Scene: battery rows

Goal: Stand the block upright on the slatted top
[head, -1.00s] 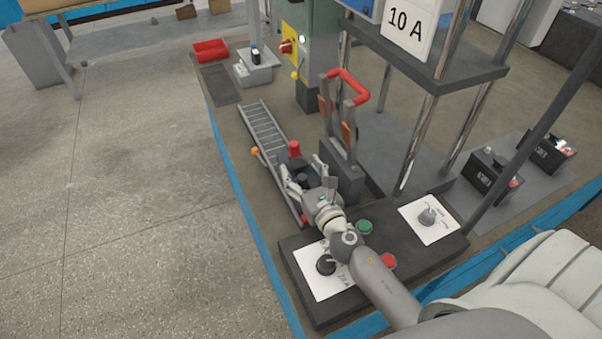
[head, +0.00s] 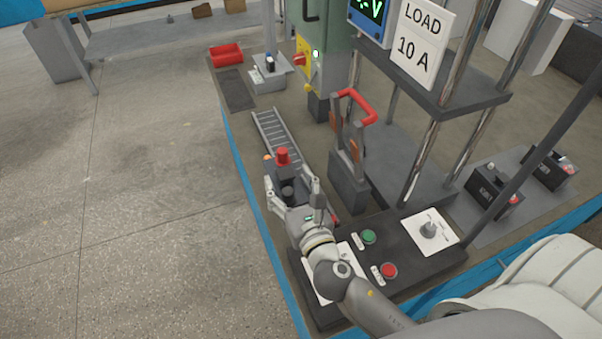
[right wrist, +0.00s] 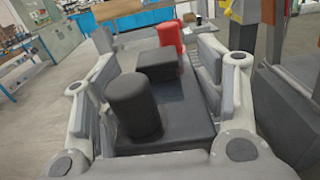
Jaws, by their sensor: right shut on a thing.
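The block (head: 285,172) is a black battery with a red terminal cap and a black one. My right gripper (head: 290,187) is shut on it, one finger on each side. In the right wrist view the block (right wrist: 180,104) lies between the fingers, its terminal face towards the camera. The slatted top (head: 275,133) is a grey rack of crossbars. Its far part shows beyond the block; its near part is hidden behind the block and gripper. I cannot tell whether the block touches it. My left gripper is out of view.
A grey stand with a red handle (head: 358,103) is close right of my right gripper. A dark panel with a green button (head: 369,236) and a red button (head: 389,270) is under my arm. Two batteries sit at right. Open floor (head: 150,200) is at left.

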